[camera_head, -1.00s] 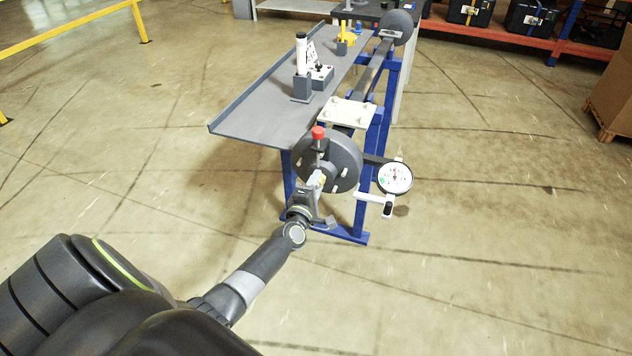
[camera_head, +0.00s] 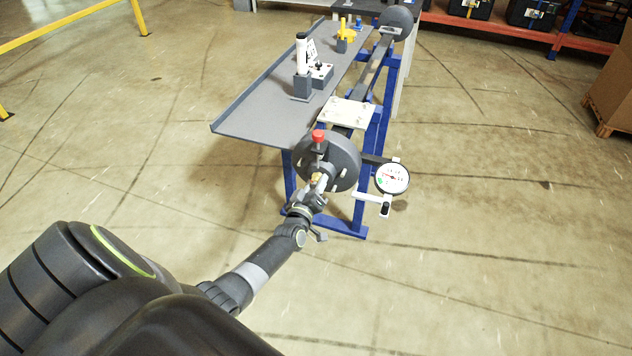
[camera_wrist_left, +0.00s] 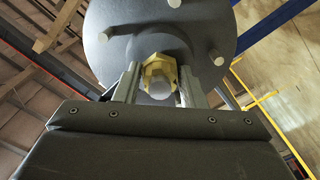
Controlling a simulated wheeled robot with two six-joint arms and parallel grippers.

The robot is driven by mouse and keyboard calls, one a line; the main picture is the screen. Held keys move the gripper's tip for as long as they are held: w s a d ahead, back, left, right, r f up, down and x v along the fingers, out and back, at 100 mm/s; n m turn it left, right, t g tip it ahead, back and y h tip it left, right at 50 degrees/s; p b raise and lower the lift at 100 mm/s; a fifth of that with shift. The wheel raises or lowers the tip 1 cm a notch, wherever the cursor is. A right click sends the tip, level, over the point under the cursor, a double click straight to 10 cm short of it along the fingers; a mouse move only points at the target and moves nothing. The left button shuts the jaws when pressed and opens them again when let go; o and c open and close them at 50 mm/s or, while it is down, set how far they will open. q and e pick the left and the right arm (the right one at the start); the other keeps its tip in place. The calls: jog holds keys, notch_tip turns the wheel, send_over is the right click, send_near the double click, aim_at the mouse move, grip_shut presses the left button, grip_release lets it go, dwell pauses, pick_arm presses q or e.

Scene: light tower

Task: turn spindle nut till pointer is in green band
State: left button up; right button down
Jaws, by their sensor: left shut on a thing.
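The brass-coloured spindle nut (camera_wrist_left: 160,76) sits at the centre of the dark round flange (camera_wrist_left: 205,28) in the left wrist view. My left gripper (camera_wrist_left: 155,88) is shut on the nut, one finger on each side. In the head view, my left gripper (camera_head: 318,188) reaches up to the front of the dark flange (camera_head: 340,165), and the nut is small there. A round white dial (camera_head: 392,178) stands right of the flange, with a green band at its lower left and a reddish pointer. The pointer's exact reading is too small to tell. My right gripper is not in view.
A red knob (camera_head: 318,135) stands on the flange's upper edge. A blue frame (camera_head: 345,226) carries the flange and a grey tray (camera_head: 255,108) with small fixtures. A cardboard box (camera_head: 612,90) stands far right. The floor around the stand is clear.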

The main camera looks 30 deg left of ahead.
pick_arm(q)
jog(key=shift+f+m+p, duration=0.1)
jog(key=shift+m+p, duration=1)
jog(key=shift+m, duration=2.1)
jog(key=o, duration=1)
jog(key=shift+s, duration=0.15)
jog(key=v, duration=1.7)
